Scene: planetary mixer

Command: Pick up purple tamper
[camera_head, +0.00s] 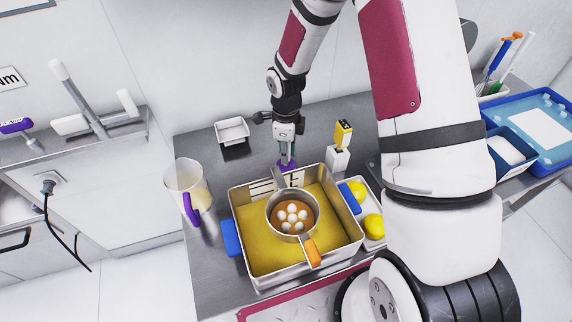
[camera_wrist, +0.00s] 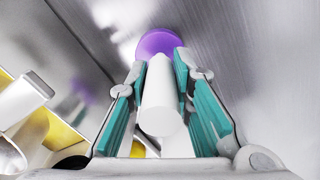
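The purple tamper has a round purple base and a white handle. In the wrist view its handle (camera_wrist: 160,100) stands between the two teal-padded fingers of my gripper (camera_wrist: 160,68), with the purple base (camera_wrist: 160,42) beyond the fingertips. The fingertips are close to the handle on both sides; I cannot tell whether they press on it. In the head view my gripper (camera_head: 286,152) points down behind the metal container, and the purple base (camera_head: 286,165) shows just below it. The fingers hide most of the handle there.
The metal container (camera_head: 241,228) with blue handles holds a pot (camera_head: 292,196) of white balls. A pitcher (camera_head: 184,176) stands left, a small white tray (camera_head: 232,131) behind, and a yellow-topped item (camera_head: 343,133) right of my gripper. A tray of lemons (camera_head: 374,226) sits right.

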